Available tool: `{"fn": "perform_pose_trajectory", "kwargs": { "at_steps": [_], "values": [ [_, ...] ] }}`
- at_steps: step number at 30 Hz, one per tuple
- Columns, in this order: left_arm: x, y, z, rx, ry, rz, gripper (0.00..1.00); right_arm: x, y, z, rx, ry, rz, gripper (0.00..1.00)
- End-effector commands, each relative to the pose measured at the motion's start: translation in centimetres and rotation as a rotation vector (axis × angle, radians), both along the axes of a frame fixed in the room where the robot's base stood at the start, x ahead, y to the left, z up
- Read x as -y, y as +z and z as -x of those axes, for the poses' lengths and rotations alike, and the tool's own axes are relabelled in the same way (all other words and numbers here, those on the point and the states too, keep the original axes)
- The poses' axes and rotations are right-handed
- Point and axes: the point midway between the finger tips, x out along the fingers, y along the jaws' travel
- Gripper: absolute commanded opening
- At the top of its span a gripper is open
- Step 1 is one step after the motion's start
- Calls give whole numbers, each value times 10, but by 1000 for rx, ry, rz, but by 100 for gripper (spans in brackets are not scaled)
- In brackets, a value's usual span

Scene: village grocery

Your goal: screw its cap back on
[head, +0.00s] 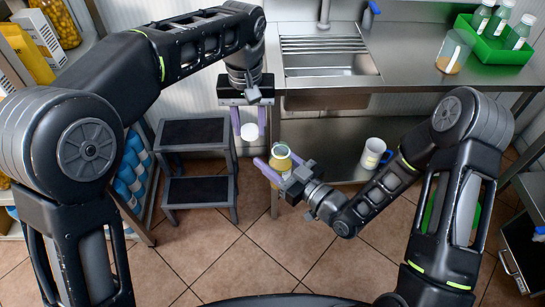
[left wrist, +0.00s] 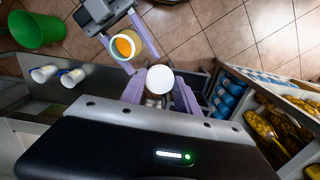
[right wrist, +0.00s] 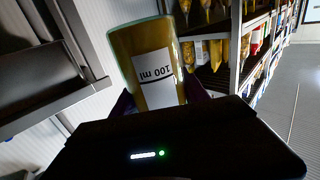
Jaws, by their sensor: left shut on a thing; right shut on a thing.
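A round white cap (head: 249,131) is held between the purple fingers of my left gripper (head: 248,122); the cap (left wrist: 160,79) faces the left wrist camera as a plain white disc. An open jar (head: 281,158) with yellow-orange contents is held by my right gripper (head: 280,166), lower and a little to the right of the cap. In the left wrist view the jar's open mouth (left wrist: 124,46) shows, apart from the cap. In the right wrist view the jar (right wrist: 149,64) has a white label reading "100 ml". Both grippers are shut on their things.
A steel counter with a sink (head: 330,70) stands behind, with a beaker (head: 453,54) and a green crate (head: 493,50) of bottles at right. A white mug (head: 374,154) is on its lower shelf. A dark step stool (head: 197,190) stands left of my grippers.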

Motion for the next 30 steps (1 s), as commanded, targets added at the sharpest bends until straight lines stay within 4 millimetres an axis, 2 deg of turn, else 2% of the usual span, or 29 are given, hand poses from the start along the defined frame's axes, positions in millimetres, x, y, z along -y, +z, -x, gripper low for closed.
{"fn": "perform_pose_trajectory", "kwargs": {
  "at_steps": [1, 3, 9, 22, 30],
  "values": [
    [17, 10, 5, 4, -15, -3, 1, 0, 1, 0, 2, 0, -1, 0],
    [35, 20, 12, 3, -27, -2, 1, 0, 1, 0, 3, 0, -1, 0],
    [64, 39, 25, 1, -46, -1, 1, 0, 1, 0, 3, 0, -1, 0],
    [70, 43, 28, -1, -51, 0, 1, 0, 1, 0, 2, 0, -1, 0],
    [68, 37, 28, -7, -49, -2, 1, 0, 1, 0, 2, 0, -1, 0]
  ]
}}
